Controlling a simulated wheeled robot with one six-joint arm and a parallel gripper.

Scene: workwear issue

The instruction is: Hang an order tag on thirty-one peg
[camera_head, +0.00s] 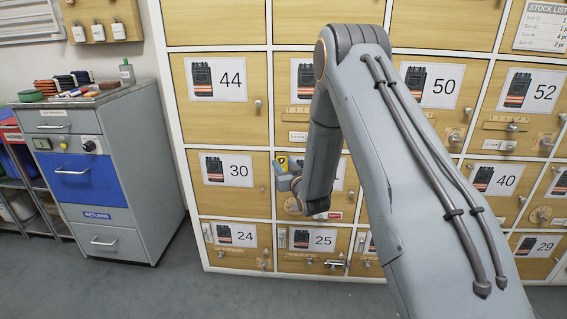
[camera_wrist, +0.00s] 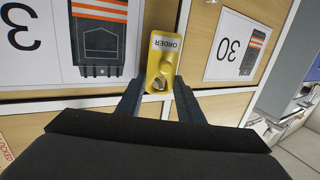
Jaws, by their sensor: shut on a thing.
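A yellow order tag (camera_wrist: 166,48) with the word ORDER is between the fingers of my gripper (camera_wrist: 158,88) in the wrist view. My gripper is shut on the tag's lower part. The tag is in front of the strip between two locker doors; a small pale round part shows low on it. Whether it hangs on a peg cannot be told. To its left is a door card (camera_wrist: 70,40) with a cut-off number showing a 3. In the head view the tag (camera_head: 281,164) shows small beside my gripper (camera_head: 288,179), right of door 30. My arm mostly hides the door behind.
Door 30's card (camera_wrist: 237,46) is right of the tag in the wrist view. Doors 24 (camera_head: 231,236) and 25 (camera_head: 313,240) lie below in the head view. A grey returns cabinet (camera_head: 140,150) stands at left, with open floor in front.

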